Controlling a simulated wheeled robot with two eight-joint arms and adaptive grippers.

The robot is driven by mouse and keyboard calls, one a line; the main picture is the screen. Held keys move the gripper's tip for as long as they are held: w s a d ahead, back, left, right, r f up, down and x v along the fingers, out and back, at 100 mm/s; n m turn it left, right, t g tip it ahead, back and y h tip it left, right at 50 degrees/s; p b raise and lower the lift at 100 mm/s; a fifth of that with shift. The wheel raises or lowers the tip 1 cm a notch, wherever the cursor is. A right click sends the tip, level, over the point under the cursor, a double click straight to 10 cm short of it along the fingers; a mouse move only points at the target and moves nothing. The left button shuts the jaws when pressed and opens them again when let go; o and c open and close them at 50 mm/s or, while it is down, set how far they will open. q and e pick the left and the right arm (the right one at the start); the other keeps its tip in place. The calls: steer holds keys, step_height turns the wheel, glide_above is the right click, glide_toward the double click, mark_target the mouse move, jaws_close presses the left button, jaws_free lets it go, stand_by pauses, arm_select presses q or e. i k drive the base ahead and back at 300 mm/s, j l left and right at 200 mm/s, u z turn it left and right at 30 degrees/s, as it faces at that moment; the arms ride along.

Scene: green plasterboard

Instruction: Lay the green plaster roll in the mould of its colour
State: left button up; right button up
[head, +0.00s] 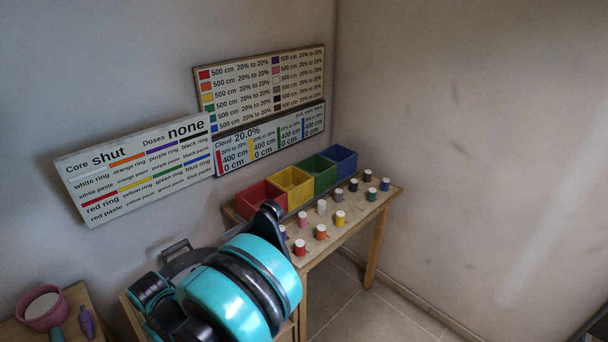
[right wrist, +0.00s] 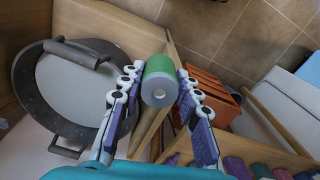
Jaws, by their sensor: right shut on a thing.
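The green plaster roll (right wrist: 160,66) is between the two fingers of my right gripper (right wrist: 157,98) in the right wrist view, its pale round end facing the camera. The gripper is shut on it, and the roll is held above the furniture's edge. In the head view my turquoise arm hides the gripper and roll. A green open box (head: 318,174), which may be the mould of that colour, stands in a row on the wooden table, between a yellow box and a blue one. My left gripper is not in view.
A red box (head: 262,198) ends the row, and small spools (head: 321,207) stand before it. A round grey pan with handles (right wrist: 32,92) lies left of my right gripper. Orange slatted crate (right wrist: 217,92) is right of it. A pink bowl (head: 42,308) stands at lower left.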

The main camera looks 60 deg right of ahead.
mark_target(299, 244)
steer(key=k+l, duration=0.1)
steer(key=l, duration=0.3)
steer(key=k+l+u, duration=0.1)
steer(key=l, duration=0.25)
steer(key=k+l+u, duration=0.1)
steer(key=l, duration=0.3)
steer(key=k+l, duration=0.1)
steer(key=l, duration=0.25)
steer(key=l+u, duration=0.1)
steer(key=l, duration=0.3)
steer(key=k+l, duration=0.15)
steer(key=l, duration=0.2)
steer(key=k+l+u, duration=0.1)
steer(key=l, duration=0.25)
steer(key=k+l, duration=0.1)
steer(key=l, duration=0.25)
steer(key=l+u, duration=0.25)
steer(key=l, duration=1)
steer(key=i, duration=0.05)
